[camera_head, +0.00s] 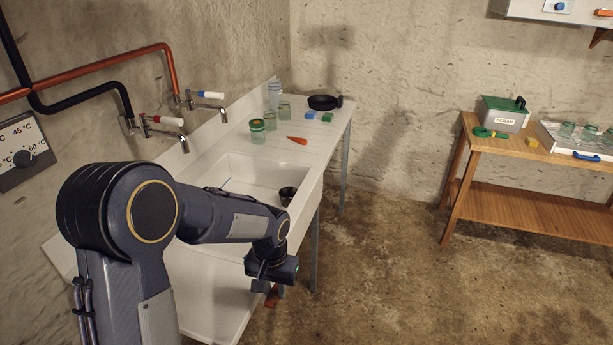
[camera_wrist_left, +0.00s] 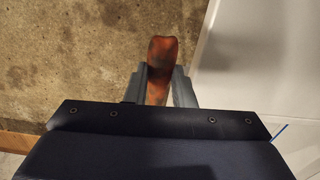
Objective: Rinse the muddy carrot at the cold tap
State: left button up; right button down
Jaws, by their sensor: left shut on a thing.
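My left gripper (camera_head: 268,284) hangs beyond the sink's right front edge, over the floor. It is shut on the muddy carrot (camera_head: 272,298); in the left wrist view the carrot (camera_wrist_left: 160,55), orange with brown patches, sits between the two fingers (camera_wrist_left: 160,85). The nearer tap (camera_head: 165,133) has a red-and-white handle and joins a black pipe. The farther tap (camera_head: 207,101) has a white handle with a blue end and joins an orange-red pipe. Both spouts are on the wall side of the white sink (camera_head: 238,168). No water shows. My right gripper is out of view.
A wooden bench (camera_head: 520,149) stands right.

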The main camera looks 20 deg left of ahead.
aim_at(189, 93)
jog(key=i+l+z, duration=0.7)
jog(key=i, duration=0.15)
jog(key=i+u, duration=0.4)
jog(key=i+l+u, duration=0.1)
jog(key=i+u, duration=0.3)
jog(key=i+j+u, duration=0.1)
jog(key=u, duration=0.4)
jog(key=i+u, duration=0.55)
jog(key=u, duration=0.4)
jog(key=i+l+u, duration=0.2)
jog(key=u, duration=0.25)
jog(key=i+l+u, duration=0.2)
jog(key=u, duration=0.3)
jog(key=i+l+u, duration=0.25)
jog(key=u, duration=0.15)
jog(key=i, duration=0.05)
